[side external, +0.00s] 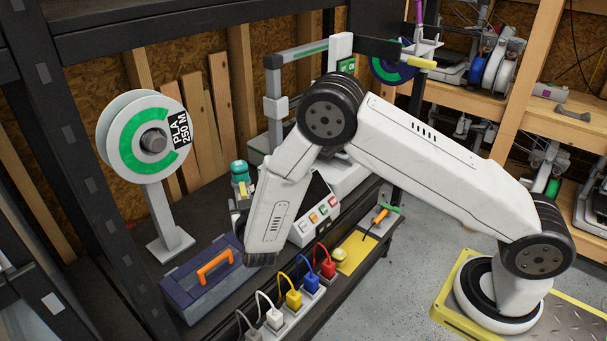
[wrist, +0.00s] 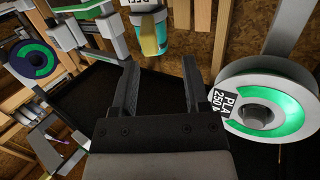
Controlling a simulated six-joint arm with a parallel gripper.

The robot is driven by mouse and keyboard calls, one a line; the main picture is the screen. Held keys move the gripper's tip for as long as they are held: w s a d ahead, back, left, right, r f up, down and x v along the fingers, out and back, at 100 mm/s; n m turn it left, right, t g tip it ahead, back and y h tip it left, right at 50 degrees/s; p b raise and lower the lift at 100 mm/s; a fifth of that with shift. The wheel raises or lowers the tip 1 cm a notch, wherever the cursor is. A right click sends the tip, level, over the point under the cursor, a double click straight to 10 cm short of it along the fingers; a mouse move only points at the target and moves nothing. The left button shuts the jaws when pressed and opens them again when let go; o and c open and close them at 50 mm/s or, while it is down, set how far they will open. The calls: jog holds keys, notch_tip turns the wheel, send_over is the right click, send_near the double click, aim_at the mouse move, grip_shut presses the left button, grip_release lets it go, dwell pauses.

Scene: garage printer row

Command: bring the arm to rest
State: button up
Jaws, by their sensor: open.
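My gripper (wrist: 160,75) is open in the wrist view, with its two dark fingers apart and nothing between them. In the side external view it is mostly hidden behind my white forearm, above the bench near the blue toolbox. My arm is bent, with its elbow high and its forearm pointing down.
A spool on a stand (side external: 152,140) is left of my forearm; it also shows in the wrist view (wrist: 268,100). A blue toolbox (side external: 190,285), coloured plugs (side external: 293,298) and a printer frame (side external: 274,100) are close by. A teal-topped container (side external: 240,172) stands behind.

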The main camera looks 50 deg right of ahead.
notch_tip(320, 180, up, 2)
jog(key=n+y, duration=0.1)
jog(key=y, duration=0.1)
jog(key=shift+w+d+g+y, duration=0.1)
jog(key=shift+g+y, duration=0.2)
jog(key=shift+y, duration=0.1)
jog(key=shift+s+r+n+g+y, duration=0.4)
jog(key=shift+r+y, duration=0.25)
jog(key=shift+y, duration=0.25)
jog(key=s+d+r+n+g+y, duration=0.2)
jog(key=s+g, duration=0.3)
jog(key=s, duration=0.7)
jog(key=s+d+r+n+g+y, duration=0.2)
jog(key=s+g, duration=0.3)
jog(key=s, duration=0.8)
jog(key=shift+s+d+n, duration=0.15)
jog(key=shift+d+n, duration=0.15)
jog(key=shift+d, duration=0.6)
